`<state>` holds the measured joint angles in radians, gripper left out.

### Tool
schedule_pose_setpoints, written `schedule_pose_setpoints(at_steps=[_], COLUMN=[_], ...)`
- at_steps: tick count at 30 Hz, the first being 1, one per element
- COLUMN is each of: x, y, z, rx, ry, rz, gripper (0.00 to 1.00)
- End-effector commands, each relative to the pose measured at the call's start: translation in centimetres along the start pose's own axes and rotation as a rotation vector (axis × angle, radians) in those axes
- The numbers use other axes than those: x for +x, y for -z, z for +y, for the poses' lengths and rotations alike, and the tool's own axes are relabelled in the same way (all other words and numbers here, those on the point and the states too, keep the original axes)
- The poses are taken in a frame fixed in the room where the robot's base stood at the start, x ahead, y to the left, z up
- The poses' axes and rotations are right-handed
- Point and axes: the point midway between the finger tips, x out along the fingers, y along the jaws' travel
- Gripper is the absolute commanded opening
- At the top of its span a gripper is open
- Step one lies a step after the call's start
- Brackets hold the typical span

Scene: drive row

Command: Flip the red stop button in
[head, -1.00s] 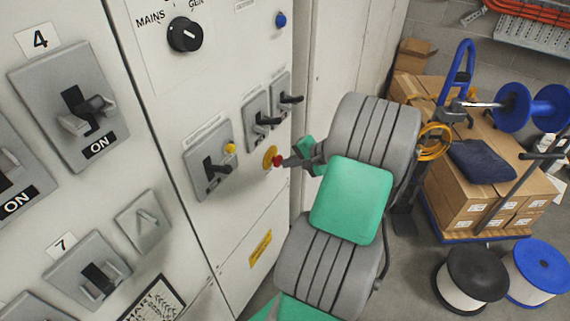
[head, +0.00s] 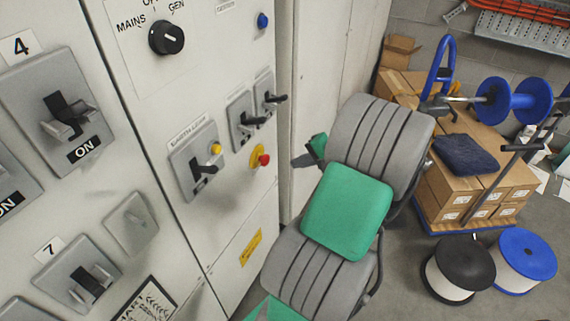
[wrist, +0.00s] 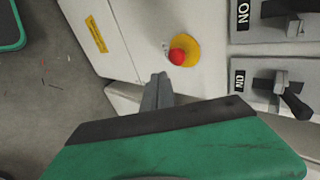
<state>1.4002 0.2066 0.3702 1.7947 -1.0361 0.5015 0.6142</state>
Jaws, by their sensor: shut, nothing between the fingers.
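Whether the button is pressed in cannot be told.
Black-handled switches (head: 246,121) are close above the button, and another switch (head: 198,170) is left of it. A selector dial (head: 167,37) is higher up.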

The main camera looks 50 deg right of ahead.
Motion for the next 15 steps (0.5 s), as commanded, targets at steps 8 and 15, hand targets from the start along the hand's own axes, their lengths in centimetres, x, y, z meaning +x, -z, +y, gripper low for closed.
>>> schedule_pose_setpoints(at_steps=[8,15], x=[-3.5,-3.6], y=[0.0,-0.1], z=[0.0,0.0], rx=[0.000,-0.001], ry=[-0.002,-0.002], rz=[0.000,-0.003], gripper=[0.00,0.00])
